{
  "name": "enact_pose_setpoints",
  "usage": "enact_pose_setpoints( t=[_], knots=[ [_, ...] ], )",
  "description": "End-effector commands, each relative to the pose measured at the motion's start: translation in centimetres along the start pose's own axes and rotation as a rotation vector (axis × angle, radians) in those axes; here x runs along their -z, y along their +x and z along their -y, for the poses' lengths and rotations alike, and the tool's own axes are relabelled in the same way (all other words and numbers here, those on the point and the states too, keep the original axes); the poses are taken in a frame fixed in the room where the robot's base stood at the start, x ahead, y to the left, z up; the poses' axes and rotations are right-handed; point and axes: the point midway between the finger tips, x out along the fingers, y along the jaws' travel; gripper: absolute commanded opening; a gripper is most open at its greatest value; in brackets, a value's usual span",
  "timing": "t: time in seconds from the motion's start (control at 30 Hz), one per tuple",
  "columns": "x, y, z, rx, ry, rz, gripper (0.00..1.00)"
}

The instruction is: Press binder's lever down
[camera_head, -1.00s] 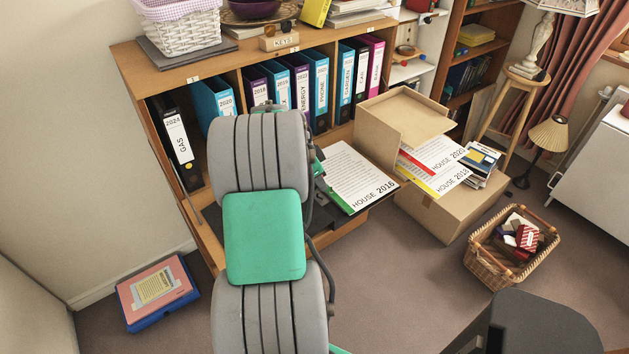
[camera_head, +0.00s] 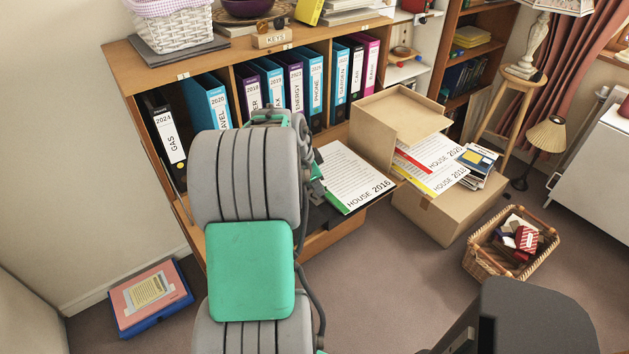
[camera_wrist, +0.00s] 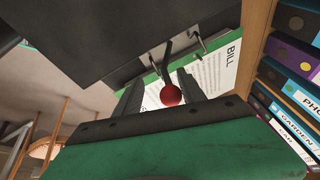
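An open binder lies on the bureau's lowered shelf. In the head view its white HOUSE 2016 sheet (camera_head: 350,177) and part of its dark cover (camera_head: 323,215) show, while my arm hides the rest. In the wrist view the dark cover (camera_wrist: 95,40), a white BILL sheet (camera_wrist: 215,68) and thin metal fittings show. A lever with a red ball knob (camera_wrist: 171,95) stands out from the binder. My gripper (camera_wrist: 160,88) has its two dark fingers apart, with the knob between them in the picture. I cannot tell whether they touch it. My arm hides most of the gripper in the head view.
Upright binders, among them GAS (camera_head: 168,140), fill the bureau behind my arm. A wicker basket (camera_head: 485,262) and a pink-and-blue box file (camera_head: 150,298) lie on the floor.

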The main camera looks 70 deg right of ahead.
Motion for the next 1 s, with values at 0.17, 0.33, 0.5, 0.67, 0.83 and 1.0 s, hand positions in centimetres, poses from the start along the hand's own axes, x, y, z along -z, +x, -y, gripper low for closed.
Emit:
enact_pose_setpoints(
  t=[0.17,0.33,0.5,0.67,0.83,1.0],
  knots=[
    [0.0,-1.5,0.1,0.003,-0.001,0.0,0.47],
    [0.0,-5.0,0.1,0.005,0.0,-0.001,0.47],
    [0.0,-7.4,0.0,0.0,-0.001,0.0,0.47],
    [0.0,-7.8,0.0,-0.001,0.0,0.0,0.47],
    [0.0,-7.8,0.0,-0.001,0.001,0.0,0.47],
    [0.0,-7.8,0.0,0.0,-0.022,0.0,0.47]
  ],
)
